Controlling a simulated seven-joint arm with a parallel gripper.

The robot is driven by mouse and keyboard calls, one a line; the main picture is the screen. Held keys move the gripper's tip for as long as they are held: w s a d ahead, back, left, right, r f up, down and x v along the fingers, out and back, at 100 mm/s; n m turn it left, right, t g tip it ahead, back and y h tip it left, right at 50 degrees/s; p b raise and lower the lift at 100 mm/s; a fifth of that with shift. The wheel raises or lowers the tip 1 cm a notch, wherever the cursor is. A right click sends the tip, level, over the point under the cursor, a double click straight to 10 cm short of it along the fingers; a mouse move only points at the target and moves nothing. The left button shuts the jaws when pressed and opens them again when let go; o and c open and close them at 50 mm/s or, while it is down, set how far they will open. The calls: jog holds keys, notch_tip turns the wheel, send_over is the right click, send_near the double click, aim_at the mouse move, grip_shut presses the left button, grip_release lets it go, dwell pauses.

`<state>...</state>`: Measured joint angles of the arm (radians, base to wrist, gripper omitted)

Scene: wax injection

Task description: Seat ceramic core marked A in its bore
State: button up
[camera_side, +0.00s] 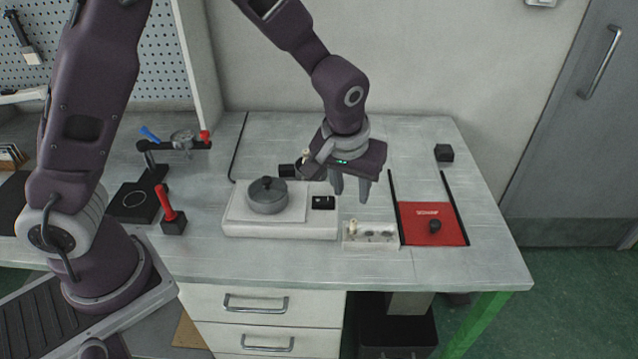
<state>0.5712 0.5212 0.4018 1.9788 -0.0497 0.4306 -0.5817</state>
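My gripper (350,195) hangs fingers down above and behind a small white holder block (350,243). Its fingers are apart, with nothing visible between them. A pale core (353,226) stands at the block's left end, below the gripper and apart from it. Dark round spots, perhaps holes, show further right on the block. No letter A can be read on the core. A grey round lidded piece (267,196) with a black knob sits on a white base (280,229) left of the gripper. I cannot make out which opening is the bore.
A red-handled tool (168,203) and a stand with a clamp (152,168) are at left. The front right tabletop is clear.

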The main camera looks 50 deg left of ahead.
jog(key=s+a+r+h, duration=0.1)
jog(key=s+a+r, duration=0.1)
jog(key=s+r, duration=0.45)
jog(key=s+a+r+m, duration=0.1)
jog(key=s+r, duration=0.2)
jog(key=s, duration=0.3)
jog(key=s+a+r+m+t, duration=0.1)
jog(key=s+a+r+m, duration=0.1)
jog(key=s, duration=0.4)
jog(key=s+a+r+m+t, duration=0.1)
jog(key=s+a+r, duration=0.1)
jog(key=s+r, duration=0.2)
jog(key=s, duration=0.2)
jog(key=shift+s+r, duration=0.35)
